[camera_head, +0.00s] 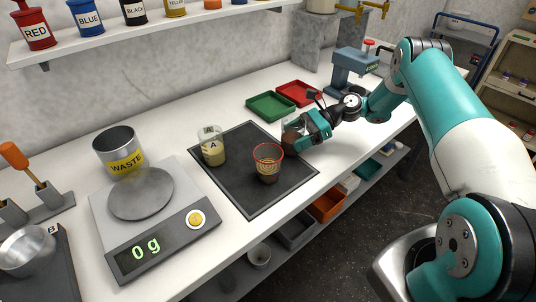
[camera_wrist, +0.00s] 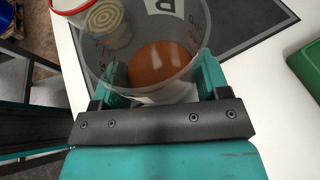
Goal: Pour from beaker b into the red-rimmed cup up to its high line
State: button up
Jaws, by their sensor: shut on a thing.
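My gripper (camera_head: 303,129) is shut on beaker b (camera_head: 289,140), a clear beaker, at the right edge of the black mat. In the wrist view beaker b (camera_wrist: 185,40) sits between the teal fingers (camera_wrist: 160,85), with orange-brown contents at its bottom and a dark letter on its wall. In the head view the arm hides part of it. The red-rimmed cup (camera_head: 267,163) stands upright on the mat, left of and nearer than my gripper, with line markings and something dark low down. The cup also shows at upper left in the wrist view (camera_wrist: 108,22).
Beaker A (camera_head: 212,147), with tan contents, stands on the black mat (camera_head: 238,190) left of the cup. A scale (camera_head: 160,220) reading 0 g and a WASTE pot (camera_head: 120,152) are further left. Green (camera_head: 270,106) and red (camera_head: 298,93) trays lie behind.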

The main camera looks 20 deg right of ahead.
aim_at(284, 129)
jog(key=shift+r, duration=0.15)
notch_tip(284, 129, up, 6)
jog(key=p, duration=0.4)
jog(key=shift+p, duration=0.4)
jog(key=shift+s+a+f+m+t, duration=0.15)
jog(key=shift+s+f+m+t, duration=0.25)
jog(key=shift+f, duration=0.05)
jog(key=s+f+m+t+h, duration=0.1)
jog(key=s+t, duration=0.1)
jog(key=s+f+m+t+b, duration=0.1)
jog(key=s+f+m+t, duration=0.1)
jog(key=s, duration=0.1)
jog(key=s+a+f+m+t+h, duration=0.1)
jog(key=s+m, duration=0.1)
jog(key=s, duration=0.1)
jog(key=shift+f+t+h, duration=0.2)
jog(key=shift+t+h, duration=0.1)
jog(key=shift+t, duration=0.1)
jog(key=shift+s+m, duration=0.2)
jog(key=shift+m, duration=0.1)
jog(key=shift+d, duration=0.15)
